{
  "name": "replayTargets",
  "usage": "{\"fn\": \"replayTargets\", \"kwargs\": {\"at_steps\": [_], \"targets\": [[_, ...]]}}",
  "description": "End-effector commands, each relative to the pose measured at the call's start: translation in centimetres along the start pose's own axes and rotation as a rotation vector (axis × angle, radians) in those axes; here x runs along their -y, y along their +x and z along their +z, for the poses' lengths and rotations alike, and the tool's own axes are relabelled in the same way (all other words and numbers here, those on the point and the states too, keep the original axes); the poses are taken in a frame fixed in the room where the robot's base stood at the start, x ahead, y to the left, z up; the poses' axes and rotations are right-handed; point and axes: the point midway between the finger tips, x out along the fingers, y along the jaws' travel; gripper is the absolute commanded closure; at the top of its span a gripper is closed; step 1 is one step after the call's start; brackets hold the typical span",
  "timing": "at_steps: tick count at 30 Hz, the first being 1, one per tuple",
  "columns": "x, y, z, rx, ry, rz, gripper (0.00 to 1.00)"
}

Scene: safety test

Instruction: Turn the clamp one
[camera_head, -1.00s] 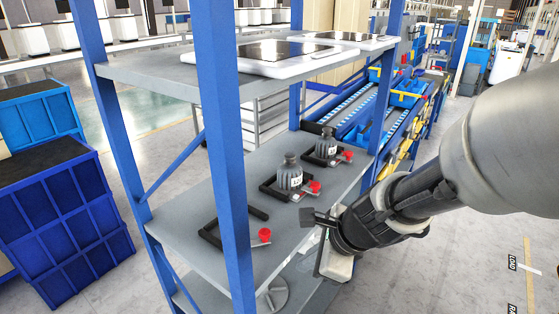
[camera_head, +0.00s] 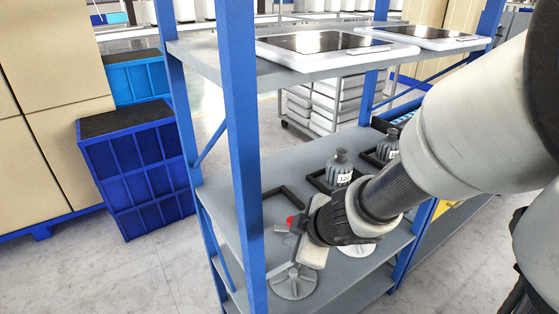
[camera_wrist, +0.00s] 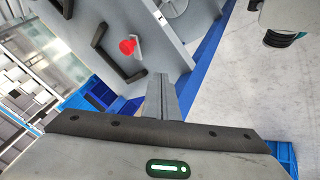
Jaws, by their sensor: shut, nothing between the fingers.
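A clamp with a red knob (camera_head: 290,219) stands at the near edge of the middle shelf, beside an empty black frame (camera_head: 270,192). In the wrist view, the red knob (camera_wrist: 127,46) and its pale metal lever (camera_wrist: 137,50) show clearly, with the black frame (camera_wrist: 100,36) around that spot. My gripper (camera_head: 282,229) is at the shelf's front edge, close to the knob; I cannot tell from the head view whether they touch. In the wrist view my gripper (camera_wrist: 160,82) is shut and empty, with its fingers pointing just right of the knob and apart from it in the picture.
Two grey bottles (camera_head: 339,168) (camera_head: 388,145) stand farther along the middle shelf (camera_head: 237,172). A blue upright post (camera_head: 242,140) rises left of the clamp. White devices (camera_head: 336,46) lie on the upper shelf. Blue crates (camera_head: 140,170) stand left on the floor.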

Motion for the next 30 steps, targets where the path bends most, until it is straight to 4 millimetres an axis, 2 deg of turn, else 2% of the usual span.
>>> {"fn": "replayTargets", "kwargs": {"at_steps": [12,15,23,25,30], "targets": [[0.1,2.5,0.0,0.001,-0.007,-0.006,1.0],[0.5,5.6,0.4,0.0,-0.01,-0.004,1.0],[0.4,10.8,0.3,0.001,-0.009,-0.003,1.0],[-1.4,10.5,-0.1,0.002,-0.007,0.0,1.0],[-3.0,11.5,0.0,0.002,-0.008,-0.001,1.0]]}}
